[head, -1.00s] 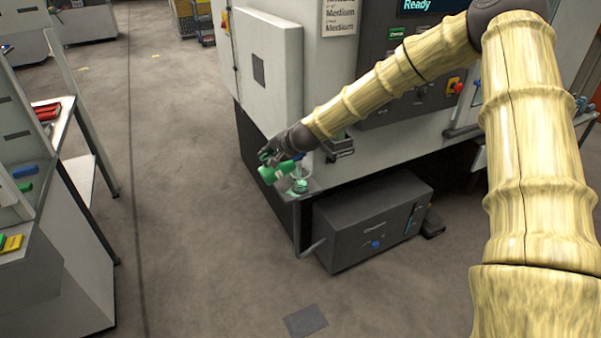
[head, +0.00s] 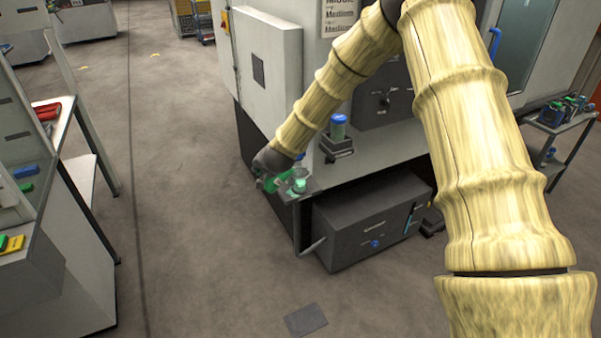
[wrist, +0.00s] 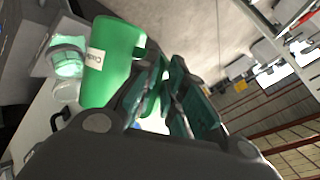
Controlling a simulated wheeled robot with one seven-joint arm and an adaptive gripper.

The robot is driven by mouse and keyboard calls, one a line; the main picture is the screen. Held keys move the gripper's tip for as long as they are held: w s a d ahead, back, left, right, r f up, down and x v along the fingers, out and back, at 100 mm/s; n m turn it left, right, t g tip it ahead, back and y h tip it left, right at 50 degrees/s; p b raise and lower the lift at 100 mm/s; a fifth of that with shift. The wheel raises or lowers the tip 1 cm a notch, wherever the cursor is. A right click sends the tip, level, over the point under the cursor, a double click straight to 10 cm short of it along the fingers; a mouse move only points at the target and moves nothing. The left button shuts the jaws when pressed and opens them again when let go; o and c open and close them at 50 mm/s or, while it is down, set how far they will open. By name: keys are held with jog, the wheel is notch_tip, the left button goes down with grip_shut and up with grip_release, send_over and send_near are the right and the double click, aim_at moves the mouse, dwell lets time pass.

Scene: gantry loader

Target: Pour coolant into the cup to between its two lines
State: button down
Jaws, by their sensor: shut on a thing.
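My gripper (head: 264,176) is shut on a green jug (head: 279,177) at the end of the small shelf on the machine's side. In the wrist view my gripper's dark fingers (wrist: 166,95) close at the jug's handle side, and the green jug (wrist: 110,62) shows part of a white label. The clear cup (head: 298,184) stands on the shelf just right of the jug. The cup also shows in the wrist view (wrist: 67,58), with green liquid in it. I cannot make out its two lines, the jug's exact tilt, or any stream.
The cup stands on a small grey shelf (head: 313,192). A dark coolant unit (head: 365,228) sits on the floor below it. A blue-lidded container (head: 339,127) stands on a holder to the right. A bench (head: 60,135) is at far left, with open floor between.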

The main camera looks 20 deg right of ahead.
jog(key=shift+a+f+n+h, duration=0.3)
jog(key=shift+a+f+h, duration=0.25)
jog(key=shift+f, duration=0.35)
jog(key=shift+f, duration=0.1)
dwell(1.0)
jog(key=a+f+n+t+h+b, duration=0.1)
jog(key=a+f+n+h, duration=0.3)
jog(key=a+f+h, duration=0.2)
jog(key=shift+s+a+f+t+b, duration=0.3)
jog(key=shift+a+f+t, duration=0.15)
jog(key=shift+f, duration=0.7)
dwell(0.9)
